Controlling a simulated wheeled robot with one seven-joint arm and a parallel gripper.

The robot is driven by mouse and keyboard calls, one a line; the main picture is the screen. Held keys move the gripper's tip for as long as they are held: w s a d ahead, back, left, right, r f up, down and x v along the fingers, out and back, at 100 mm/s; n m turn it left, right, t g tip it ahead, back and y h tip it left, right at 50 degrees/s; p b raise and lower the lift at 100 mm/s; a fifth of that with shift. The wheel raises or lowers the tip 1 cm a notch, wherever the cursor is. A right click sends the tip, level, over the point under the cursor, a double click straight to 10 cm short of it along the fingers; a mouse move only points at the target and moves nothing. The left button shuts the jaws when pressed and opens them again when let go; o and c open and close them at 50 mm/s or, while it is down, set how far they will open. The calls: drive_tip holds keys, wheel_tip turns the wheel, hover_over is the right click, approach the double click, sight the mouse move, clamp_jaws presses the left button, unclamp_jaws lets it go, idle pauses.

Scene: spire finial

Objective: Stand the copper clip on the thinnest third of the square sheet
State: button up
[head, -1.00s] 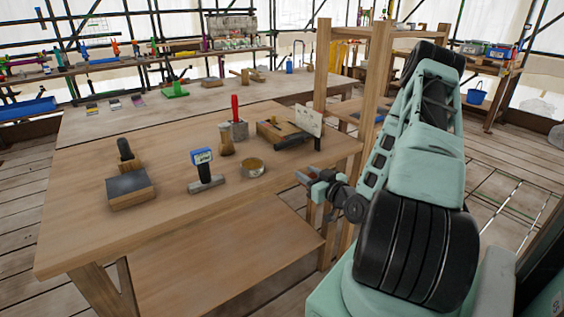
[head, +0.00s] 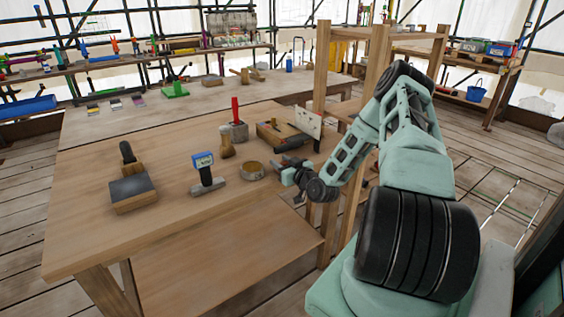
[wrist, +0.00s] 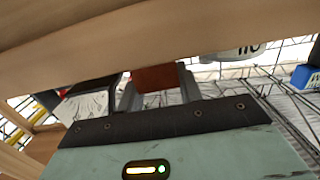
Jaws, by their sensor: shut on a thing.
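My gripper (head: 282,172) is at the right front edge of the near workbench, just right of a round tin. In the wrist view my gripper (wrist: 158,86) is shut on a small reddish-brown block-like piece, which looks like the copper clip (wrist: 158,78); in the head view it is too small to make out. An upright pale square panel (head: 308,122) with small dark marks stands at the back right of this bench. It may be the square sheet, but I cannot tell, nor can I see thirds or thickness.
A wooden post (head: 321,75) rises at right.

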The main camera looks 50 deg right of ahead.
drive_tip(key=shift+f, duration=0.2)
drive_tip(key=o, duration=0.9)
drive_tip(key=shift+o, duration=0.4)
drive_tip(key=shift+r, duration=0.2)
